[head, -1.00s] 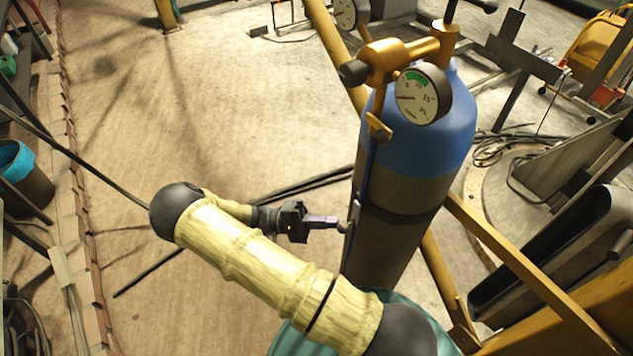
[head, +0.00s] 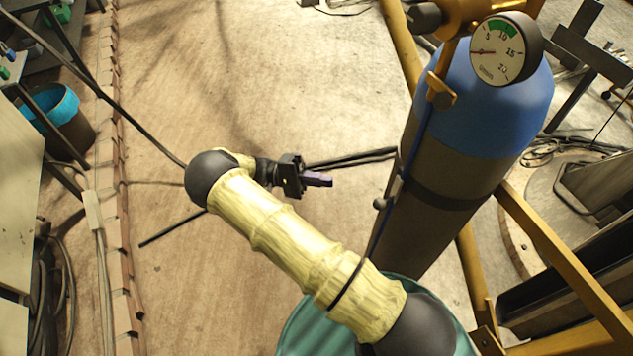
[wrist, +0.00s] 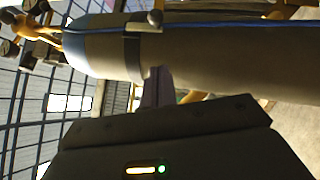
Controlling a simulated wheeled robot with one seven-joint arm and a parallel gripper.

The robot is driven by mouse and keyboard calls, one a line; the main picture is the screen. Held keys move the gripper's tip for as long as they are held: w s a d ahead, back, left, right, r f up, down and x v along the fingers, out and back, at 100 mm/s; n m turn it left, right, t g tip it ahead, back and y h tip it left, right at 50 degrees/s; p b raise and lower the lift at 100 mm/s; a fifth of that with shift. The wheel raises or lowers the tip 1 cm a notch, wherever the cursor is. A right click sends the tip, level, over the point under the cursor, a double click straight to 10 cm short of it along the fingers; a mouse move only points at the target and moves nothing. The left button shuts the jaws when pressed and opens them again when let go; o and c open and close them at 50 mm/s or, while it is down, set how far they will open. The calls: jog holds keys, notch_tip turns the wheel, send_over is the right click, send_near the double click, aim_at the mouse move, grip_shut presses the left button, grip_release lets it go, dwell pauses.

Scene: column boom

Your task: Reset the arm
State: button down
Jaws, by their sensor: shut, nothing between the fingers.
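My gripper (head: 318,179) shows in the head view at the end of my yellow arm. Its purple fingers are shut with nothing between them. It points right, toward the blue and grey gas cylinder (head: 478,110), with a gap between the fingertips and the cylinder. In the wrist view the cylinder (wrist: 200,62) lies across the upper part of the picture, with a dark band around it. The dark gripper body fills the lower part there and hides much of the fingers.
A pressure gauge (head: 503,50) and brass fittings sit atop the cylinder. Yellow rails (head: 570,260) run beside it. A thin blue hose (head: 408,160) hangs down its side. A bin with a blue liner (head: 55,115) stands at left. The floor (head: 250,80) beyond my arm is mostly clear.

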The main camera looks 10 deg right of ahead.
jog(key=shift+v, duration=1)
jog(key=s+d+r+n+t+y, duration=0.25)
jog(key=s+d+y, duration=0.25)
jog(key=d+y, duration=0.45)
jog(key=s+a+r+t+y+p, duration=0.1)
jog(key=s+r+t+y, duration=0.5)
jog(key=r+t+y, duration=0.2)
jog(key=shift+a+r+n+t, duration=0.35)
jog(key=shift+a+r+t, duration=0.05)
jog(key=shift+r+t, duration=0.4)
